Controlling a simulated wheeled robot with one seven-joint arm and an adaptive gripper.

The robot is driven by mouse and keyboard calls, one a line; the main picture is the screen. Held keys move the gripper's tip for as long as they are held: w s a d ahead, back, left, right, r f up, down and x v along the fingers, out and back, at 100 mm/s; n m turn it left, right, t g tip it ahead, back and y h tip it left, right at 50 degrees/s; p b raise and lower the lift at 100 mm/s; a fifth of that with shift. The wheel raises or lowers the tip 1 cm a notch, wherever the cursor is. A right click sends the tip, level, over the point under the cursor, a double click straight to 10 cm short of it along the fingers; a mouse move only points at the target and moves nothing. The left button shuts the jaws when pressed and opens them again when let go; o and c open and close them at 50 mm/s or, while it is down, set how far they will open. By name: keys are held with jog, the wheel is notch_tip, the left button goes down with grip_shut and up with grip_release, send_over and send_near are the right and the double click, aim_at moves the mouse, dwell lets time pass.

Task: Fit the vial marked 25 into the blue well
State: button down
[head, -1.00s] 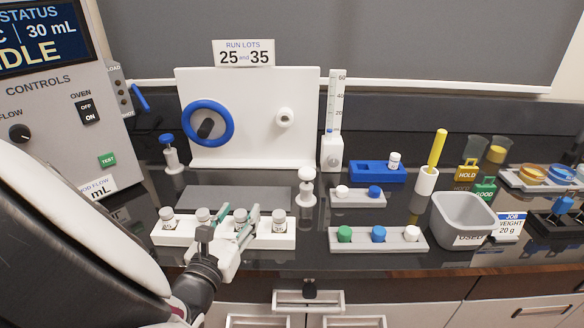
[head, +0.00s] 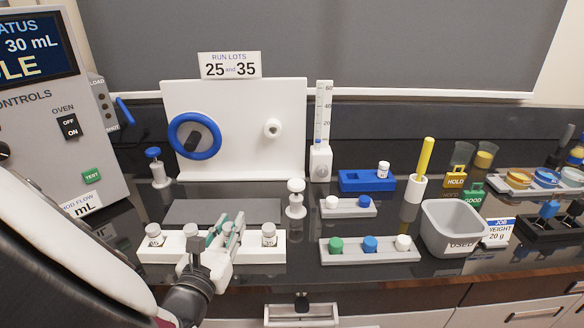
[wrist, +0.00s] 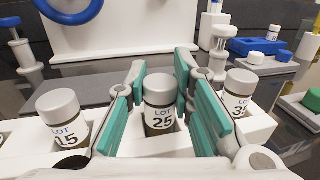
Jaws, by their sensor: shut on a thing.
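The vial marked 25 (wrist: 160,105) has a grey cap and dark contents. It stands upright in the white rack (head: 150,256), between a vial marked 15 (wrist: 66,120) and one whose label partly shows a 3 (wrist: 238,92). My gripper (wrist: 160,80) has its green-padded fingers on both sides of the vial marked 25 and is shut on it. In the head view my gripper (head: 232,229) mostly hides this vial. The blue block (head: 352,183) with the well stands back right of the rack. A small white-capped vial (head: 383,170) sits at its right end.
A white plunger post (head: 296,200) stands between the rack and the blue block. A grey strip with white and blue caps (head: 348,210) lies before the block. Another capped strip (head: 370,252) and a grey bin (head: 455,230) are farther right. A white panel (head: 240,125) stands behind.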

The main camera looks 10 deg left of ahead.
aim_at(229, 229)
jog(key=r+p, duration=0.2)
jog(key=r, duration=0.1)
jog(key=shift+s+d+r, duration=0.15)
jog(key=shift+s+r, duration=0.15)
jog(key=shift+s, duration=0.05)
jog(key=s+d+r+p, duration=0.1)
jog(key=s+d+p, duration=0.4)
jog(key=s, duration=0.8)
jog(key=d, duration=0.3)
